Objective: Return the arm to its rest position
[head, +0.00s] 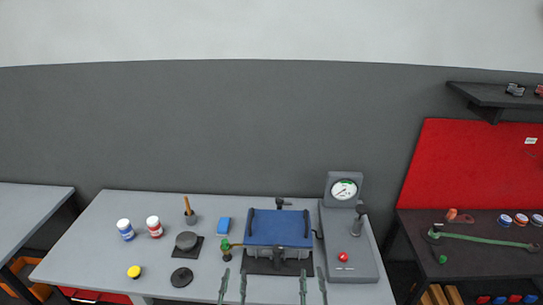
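My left gripper (234,274) and my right gripper (312,274) show only as finger pairs rising from the bottom edge, in front of the workbench (130,215). Each pair stands apart with nothing seen between the fingers. The arms behind them are out of frame. Contact between the fingers and the bench cannot be told.
A grey gauge panel (352,249) with a red button (343,257) stands right of the dyno. A dark side table (480,225) is at right.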

